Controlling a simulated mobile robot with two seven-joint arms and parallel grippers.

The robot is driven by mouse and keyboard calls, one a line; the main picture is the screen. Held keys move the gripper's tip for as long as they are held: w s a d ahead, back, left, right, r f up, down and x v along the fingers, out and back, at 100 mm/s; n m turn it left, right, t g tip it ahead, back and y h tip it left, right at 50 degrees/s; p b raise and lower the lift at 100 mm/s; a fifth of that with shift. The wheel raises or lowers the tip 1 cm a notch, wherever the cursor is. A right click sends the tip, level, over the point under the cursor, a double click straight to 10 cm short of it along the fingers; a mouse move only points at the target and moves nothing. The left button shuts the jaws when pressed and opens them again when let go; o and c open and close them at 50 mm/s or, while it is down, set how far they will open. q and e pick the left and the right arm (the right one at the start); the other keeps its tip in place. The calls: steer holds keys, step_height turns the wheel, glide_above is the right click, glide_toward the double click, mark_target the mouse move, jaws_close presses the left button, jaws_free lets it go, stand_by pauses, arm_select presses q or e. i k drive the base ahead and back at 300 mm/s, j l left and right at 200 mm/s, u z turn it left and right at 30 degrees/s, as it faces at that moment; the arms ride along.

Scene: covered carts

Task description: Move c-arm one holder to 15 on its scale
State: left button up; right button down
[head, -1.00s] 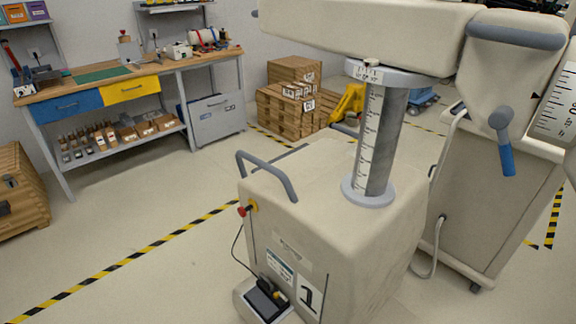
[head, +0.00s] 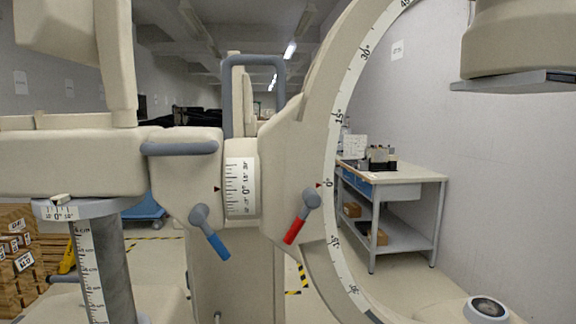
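The c-arm's holder (head: 283,165) is a cream block at the middle of the head view, gripping the curved c-arm (head: 331,151). The arc carries a white degree scale; a small red pointer on the holder stands close to its 0, with the 15 mark above. A lever with a red handle (head: 294,230) hangs tilted on the holder. Left of it, a drum scale (head: 241,186) shows 0 near another red pointer. A lever with a blue handle (head: 217,246) hangs tilted below a grey bar handle (head: 179,148). Neither gripper is in view.
The c-arm's column (head: 90,270) with a height scale stands at the lower left, under the horizontal arm (head: 75,163). A cream head (head: 520,45) hangs at the upper right. A workbench (head: 410,175) stands behind, by the wall. Wooden crates (head: 20,220) are at the far left.

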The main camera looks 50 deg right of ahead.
mark_target(265, 178)
steer(key=z, duration=1.65)
